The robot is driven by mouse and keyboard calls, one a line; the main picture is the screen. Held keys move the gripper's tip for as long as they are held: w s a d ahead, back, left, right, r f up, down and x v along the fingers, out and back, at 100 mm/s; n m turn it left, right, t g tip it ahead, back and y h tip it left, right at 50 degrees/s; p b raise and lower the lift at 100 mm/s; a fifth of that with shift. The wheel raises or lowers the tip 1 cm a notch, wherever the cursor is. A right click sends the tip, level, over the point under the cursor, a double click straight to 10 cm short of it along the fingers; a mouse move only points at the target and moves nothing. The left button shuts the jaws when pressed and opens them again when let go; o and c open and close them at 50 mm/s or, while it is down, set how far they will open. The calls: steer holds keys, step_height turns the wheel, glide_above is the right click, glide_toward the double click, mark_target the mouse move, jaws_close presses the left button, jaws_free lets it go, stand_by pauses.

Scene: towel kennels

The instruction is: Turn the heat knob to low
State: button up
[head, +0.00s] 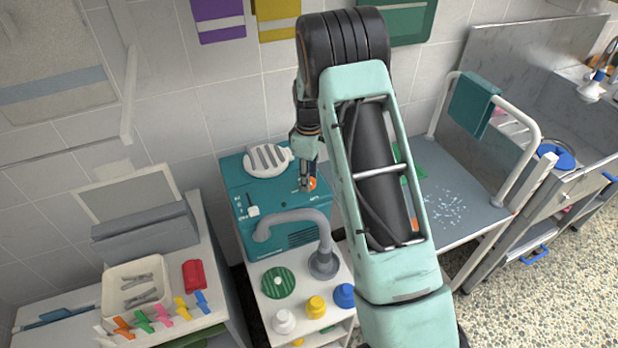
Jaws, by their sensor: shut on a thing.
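A teal machine (240,178) stands against the tiled wall, left of my arm. An orange knob (313,183), likely the heat knob, shows on its top near the right edge. My gripper (304,186) points down at this knob, and its fingers are shut on it. The fingers hide part of the knob, and I cannot read its setting. A white switch or knob (253,211) with small markings sits on the machine's left side.
A grey hose (290,215) curves along the machine's front. A white cart (262,309) in front holds a green disc (278,282) and colored knobs or caps. A grey table (463,180) with a white rail stands right of my arm.

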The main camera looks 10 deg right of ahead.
steer(key=shift+m, duration=0.3)
steer(key=m+b, duration=0.2)
steer(key=m, duration=0.1)
steer(key=shift+m, duration=0.4)
steer(key=m+b, duration=0.1)
steer(key=m, duration=0.3)
steer(key=m+b, duration=0.1)
steer(key=m, duration=0.8)
steer(key=shift+r+m, duration=0.1)
steer(key=shift+m, duration=0.2)
steer(key=o, duration=1.2)
steer(key=shift+c, duration=0.2)
